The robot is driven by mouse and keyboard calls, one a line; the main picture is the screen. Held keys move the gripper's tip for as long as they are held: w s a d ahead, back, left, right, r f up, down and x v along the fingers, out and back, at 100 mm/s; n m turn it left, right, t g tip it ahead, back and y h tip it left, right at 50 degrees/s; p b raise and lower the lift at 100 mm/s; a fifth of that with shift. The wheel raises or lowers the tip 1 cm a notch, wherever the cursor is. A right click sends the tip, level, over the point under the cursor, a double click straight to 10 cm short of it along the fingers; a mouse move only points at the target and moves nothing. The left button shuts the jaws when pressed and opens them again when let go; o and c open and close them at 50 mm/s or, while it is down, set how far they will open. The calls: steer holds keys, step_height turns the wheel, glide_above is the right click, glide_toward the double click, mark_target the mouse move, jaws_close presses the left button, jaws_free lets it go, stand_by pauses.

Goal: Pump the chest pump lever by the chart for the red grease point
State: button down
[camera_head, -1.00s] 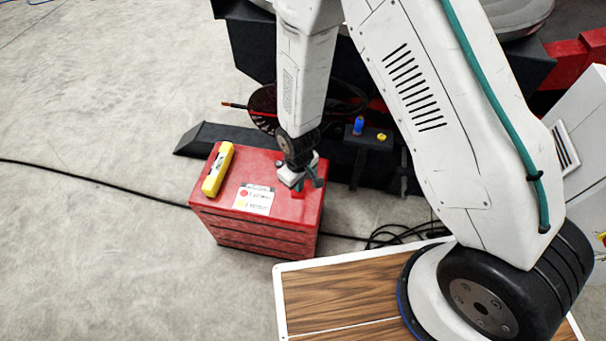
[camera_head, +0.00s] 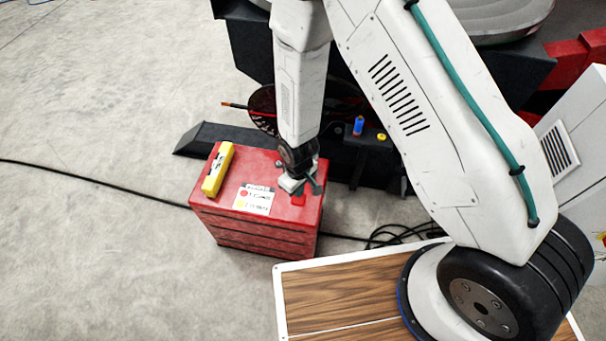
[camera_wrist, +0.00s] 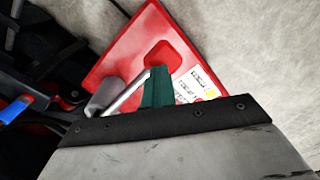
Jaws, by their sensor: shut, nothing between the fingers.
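The red chest (camera_head: 262,232) stands on the floor. The chart (camera_head: 254,199), a white card with a red dot and a yellow dot beside lines of text, lies on its top; it is partly seen in the wrist view (camera_wrist: 196,82). My gripper (camera_head: 303,190) is shut and empty, low over the chest's right side. In the wrist view its green fingers (camera_wrist: 157,87) are together beside a pale metal bar, likely the pump lever (camera_wrist: 130,93), and a grey cylinder (camera_wrist: 104,94). Whether they touch the bar I cannot tell. A red raised block (camera_head: 298,199) is below the gripper. I cannot pick out the red grease point.
A yellow bar-shaped object (camera_head: 217,169) lies on the chest's left edge. Behind stands a dark machine base with a blue cap (camera_head: 358,126) and a yellow cap (camera_head: 381,137). A black cable (camera_head: 100,182) crosses the floor. The floor at left is otherwise clear.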

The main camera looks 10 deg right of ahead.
step_height(320, 180, up, 14)
stand_by(1.0)
stand_by(0.4)
